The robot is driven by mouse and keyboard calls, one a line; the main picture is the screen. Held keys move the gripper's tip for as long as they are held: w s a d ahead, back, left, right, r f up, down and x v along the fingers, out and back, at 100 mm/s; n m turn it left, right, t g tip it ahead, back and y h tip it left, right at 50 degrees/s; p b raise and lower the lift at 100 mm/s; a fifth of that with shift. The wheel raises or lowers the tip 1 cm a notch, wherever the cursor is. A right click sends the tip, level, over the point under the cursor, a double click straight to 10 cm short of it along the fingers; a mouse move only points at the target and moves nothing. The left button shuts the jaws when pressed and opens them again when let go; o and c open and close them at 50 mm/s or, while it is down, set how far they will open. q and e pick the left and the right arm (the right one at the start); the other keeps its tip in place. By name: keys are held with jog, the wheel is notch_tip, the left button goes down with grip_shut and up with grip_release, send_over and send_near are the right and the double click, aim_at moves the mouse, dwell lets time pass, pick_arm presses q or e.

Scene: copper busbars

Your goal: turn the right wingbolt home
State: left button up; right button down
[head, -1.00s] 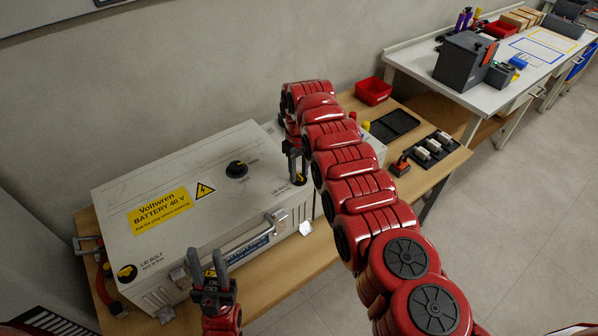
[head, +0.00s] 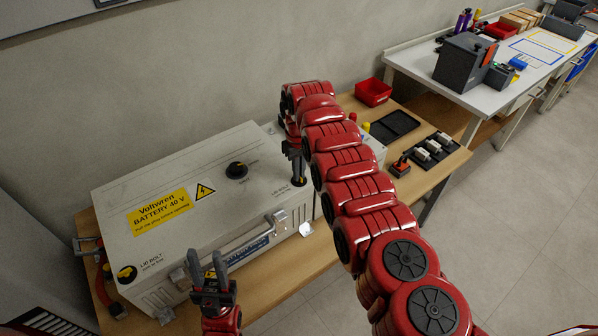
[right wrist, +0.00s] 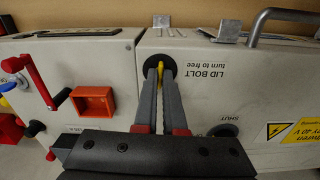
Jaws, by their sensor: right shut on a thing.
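The right wingbolt (right wrist: 161,68) sits at the LID BOLT label on the pale battery box (head: 165,165), near the lid's right end. Its yellow wing shows between the fingertips of my right gripper (right wrist: 161,72) in the right wrist view. That gripper is shut on the wing, reaching down to it from above. In the head view my right gripper (head: 297,172) largely covers the bolt, and its black round base (head: 299,182) shows below. My left gripper (head: 207,262) is open and empty, in front of the box's front face. The left wingbolt (head: 127,273) is yellow on a black disc.
A black knob (head: 237,170) and a front handle (head: 250,235) are on the box. A smaller unit with a red crank (right wrist: 38,80) and an orange-red socket (right wrist: 93,101) adjoins it. A red bin (head: 373,91) and black tray (head: 395,125) lie behind my right arm.

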jog(key=m+b, duration=0.1)
jog(key=m, duration=0.2)
jog(key=shift+f, duration=0.15)
jog(key=m+b, duration=0.1)
jog(key=m, duration=0.1)
jog(key=shift+m, duration=0.4)
jog(key=m+b, duration=0.1)
jog(key=m, duration=0.2)
jog(key=shift+m+b, duration=0.3)
jog(key=shift+b, duration=0.05)
jog(key=m+b, duration=0.1)
jog(key=m, duration=0.1)
jog(key=shift+m, duration=0.4)
jog(key=shift+m+b, duration=0.3)
jog(key=shift+m, duration=2.2)
